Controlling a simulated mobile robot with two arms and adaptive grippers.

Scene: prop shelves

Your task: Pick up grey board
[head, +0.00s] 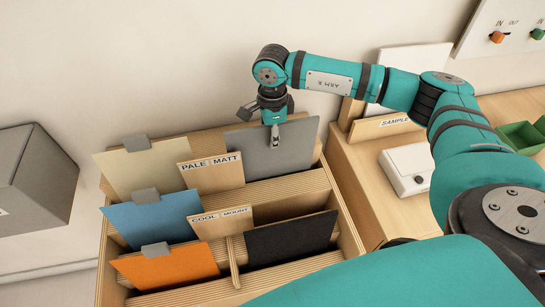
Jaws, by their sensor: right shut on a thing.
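The grey board (285,152) stands in the back row of the wooden rack (347,232), on the right side, leaning a little. My right gripper (274,133) is at its top edge, shut on the board, with one finger showing on its front face. The finger behind the board is hidden. The board's lower edge is hidden in the rack slot or close above it; I cannot tell which. My left gripper is not in view.
The rack also holds a cream board (140,172), a blue board (155,218), an orange board (166,267) and a black board (290,240). Label cards reading PALE MATT (211,175) and COOL MOUNT (220,222) stand between. A grey box (35,180) is left; a white device (407,168) is right.

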